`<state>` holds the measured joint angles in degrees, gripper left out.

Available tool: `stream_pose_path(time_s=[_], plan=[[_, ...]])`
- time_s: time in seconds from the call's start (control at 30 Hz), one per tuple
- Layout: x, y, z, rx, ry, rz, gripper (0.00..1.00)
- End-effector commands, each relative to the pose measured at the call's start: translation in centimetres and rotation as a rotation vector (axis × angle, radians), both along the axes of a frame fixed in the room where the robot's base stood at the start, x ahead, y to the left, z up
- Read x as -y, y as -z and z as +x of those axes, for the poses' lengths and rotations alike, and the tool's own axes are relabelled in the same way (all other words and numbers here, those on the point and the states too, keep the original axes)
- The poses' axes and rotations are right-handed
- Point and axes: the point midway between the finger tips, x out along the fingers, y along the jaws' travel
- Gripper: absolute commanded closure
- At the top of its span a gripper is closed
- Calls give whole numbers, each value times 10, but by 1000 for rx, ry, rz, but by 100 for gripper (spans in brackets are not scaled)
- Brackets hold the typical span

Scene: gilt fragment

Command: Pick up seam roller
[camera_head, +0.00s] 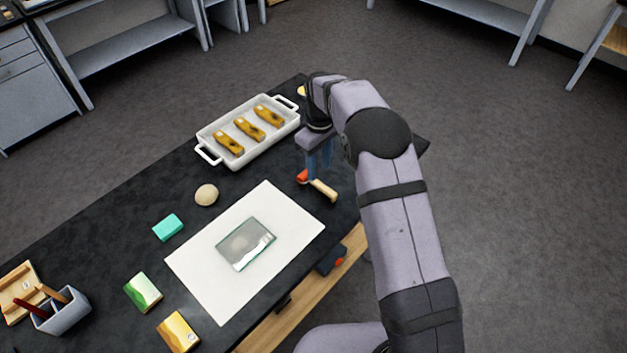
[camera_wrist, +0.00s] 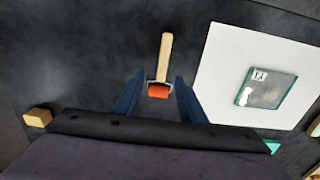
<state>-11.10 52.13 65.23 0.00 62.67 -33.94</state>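The seam roller has a wooden handle and a red-orange roller head. In the head view the seam roller (camera_head: 322,189) lies on the dark table top, to the right of the white sheet. In the wrist view the seam roller (camera_wrist: 164,60) has its handle pointing up the picture and its red head near the fingers. My gripper (camera_head: 318,160) is above the roller's head end. In the wrist view my gripper (camera_wrist: 158,85) is open, with one blue finger on each side of the red head and nothing held between them.
A white sheet (camera_head: 200,265) with a glass plate (camera_head: 246,244) on it lies to the left. A white tray (camera_head: 205,140) with several golden pieces is behind. A wooden block (camera_wrist: 38,117) is near my gripper.

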Motion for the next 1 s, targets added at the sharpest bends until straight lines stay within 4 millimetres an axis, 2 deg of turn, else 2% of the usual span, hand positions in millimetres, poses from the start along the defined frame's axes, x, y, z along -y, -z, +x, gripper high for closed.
stream_pose_path(time_s=[0.17,0.6,0.87,1.0], plan=[[-2,5,0,-2,0,-1,62],[-7,49,1,-1,0,0,62],[-7,52,1,1,1,1,62],[-7,52,1,0,1,0,94]])
